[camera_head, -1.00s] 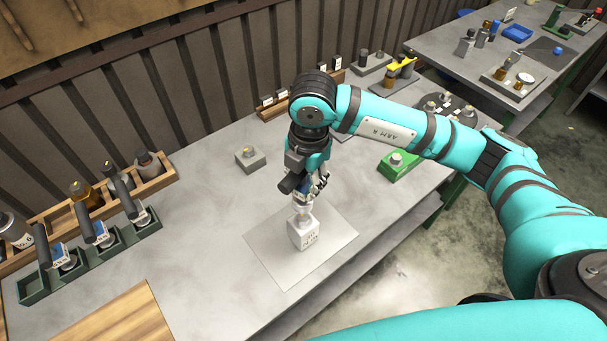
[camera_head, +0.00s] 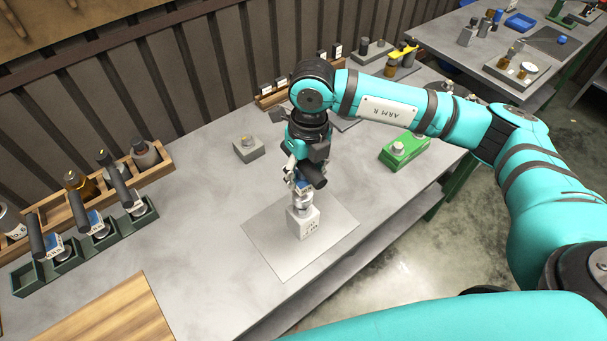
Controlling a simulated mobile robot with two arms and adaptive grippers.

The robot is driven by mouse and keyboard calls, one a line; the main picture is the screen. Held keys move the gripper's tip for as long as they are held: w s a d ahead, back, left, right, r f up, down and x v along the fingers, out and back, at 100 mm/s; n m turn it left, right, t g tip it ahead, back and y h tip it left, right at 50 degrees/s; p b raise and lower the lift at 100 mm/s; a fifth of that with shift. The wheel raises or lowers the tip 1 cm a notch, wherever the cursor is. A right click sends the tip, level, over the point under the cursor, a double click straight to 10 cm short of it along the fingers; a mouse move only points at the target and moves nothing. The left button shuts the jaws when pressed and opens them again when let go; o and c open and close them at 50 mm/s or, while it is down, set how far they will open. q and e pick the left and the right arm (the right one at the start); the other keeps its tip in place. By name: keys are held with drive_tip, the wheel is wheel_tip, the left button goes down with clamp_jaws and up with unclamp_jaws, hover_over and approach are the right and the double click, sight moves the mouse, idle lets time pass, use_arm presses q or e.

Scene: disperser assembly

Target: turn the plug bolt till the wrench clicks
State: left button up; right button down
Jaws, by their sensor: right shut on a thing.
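My right gripper (camera_head: 297,178) is pointing down over the mat, shut on a wrench. Below is a white block (camera_head: 304,227) with dark lettering, upright on a pale square mat (camera_head: 272,250). A silver round fitting (camera_head: 303,203) sits on the block's top, directly under the wrench. The plug bolt itself is hidden by the wrench and fingers, and I cannot tell whether the wrench is seated on it. My left gripper is out of view.
A green tray (camera_head: 78,258) at the left holds several dark-handled tools. A wooden rack (camera_head: 92,203) with bottles stands behind it. A grey block (camera_head: 249,149) and a green block (camera_head: 404,150) flank the arm. The bench left of the mat is clear.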

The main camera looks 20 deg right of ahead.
drive_tip(key=n+b, duration=0.2)
drive_tip(key=f+n+b, duration=0.1)
drive_tip(key=n+b, duration=0.1)
drive_tip(key=n, duration=0.1)
drive_tip(key=n+b, duration=0.2)
drive_tip(key=n, duration=0.1)
drive_tip(key=shift+w+a+f+h+b, duration=0.1)
drive_tip(key=shift+f+h+b, duration=0.05)
drive_tip(key=shift+h+b, duration=0.2)
drive_tip(key=shift+n+g+b, duration=0.4)
drive_tip(key=shift+n+b, duration=0.4)
drive_tip(key=shift+n, duration=0.3)
drive_tip(key=shift+r+n, duration=0.2)
drive_tip(key=shift+n, duration=0.1)
drive_tip(key=shift+f+b, duration=0.2)
drive_tip(key=shift+b, duration=0.1)
